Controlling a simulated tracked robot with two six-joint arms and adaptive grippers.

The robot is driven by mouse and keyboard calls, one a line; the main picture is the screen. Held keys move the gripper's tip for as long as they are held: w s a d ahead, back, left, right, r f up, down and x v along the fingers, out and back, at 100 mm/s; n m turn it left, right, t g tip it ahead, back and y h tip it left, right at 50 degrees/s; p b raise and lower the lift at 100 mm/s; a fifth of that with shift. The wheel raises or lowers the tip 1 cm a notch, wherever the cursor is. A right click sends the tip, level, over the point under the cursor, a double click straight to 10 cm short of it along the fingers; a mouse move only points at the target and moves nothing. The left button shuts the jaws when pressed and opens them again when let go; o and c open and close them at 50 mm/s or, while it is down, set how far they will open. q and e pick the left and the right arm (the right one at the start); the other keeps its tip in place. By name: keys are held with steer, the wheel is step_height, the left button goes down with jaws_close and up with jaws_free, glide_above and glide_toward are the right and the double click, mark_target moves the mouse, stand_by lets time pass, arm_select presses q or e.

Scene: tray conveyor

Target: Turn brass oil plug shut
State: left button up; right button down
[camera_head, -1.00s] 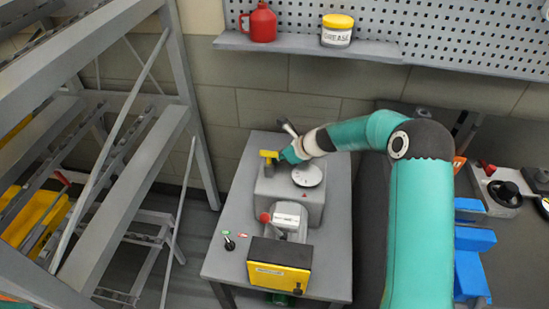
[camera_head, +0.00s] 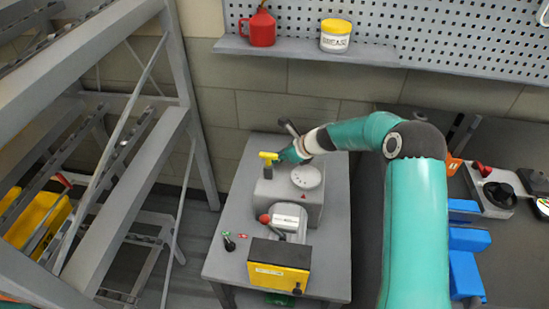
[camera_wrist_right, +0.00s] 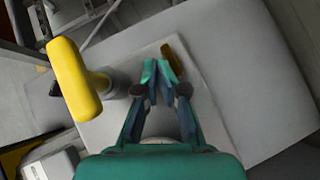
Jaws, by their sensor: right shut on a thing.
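The brass oil plug (camera_wrist_right: 172,62) shows in the right wrist view as a small brown-gold piece just beyond my fingertips, on a pale plate of the grey machine housing (camera_head: 311,205). My right gripper (camera_wrist_right: 162,72) is shut on it; the fingers cover part of it. In the head view my right gripper (camera_head: 284,157) reaches the top of the housing from the right, and the plug cannot be made out there. My left gripper is in neither view.
A yellow T-handle (camera_wrist_right: 75,82) stands close to my right fingers; it also shows in the head view (camera_head: 268,155). A round pale cap (camera_head: 306,177), a red-knobbed lever (camera_head: 264,219) and a yellow box (camera_head: 279,274) are nearby. A metal rack (camera_head: 175,130) stands at left.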

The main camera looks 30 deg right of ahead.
steer(key=v, duration=1.1)
steer(key=shift+s+r, duration=0.2)
steer(key=shift+s, duration=0.1)
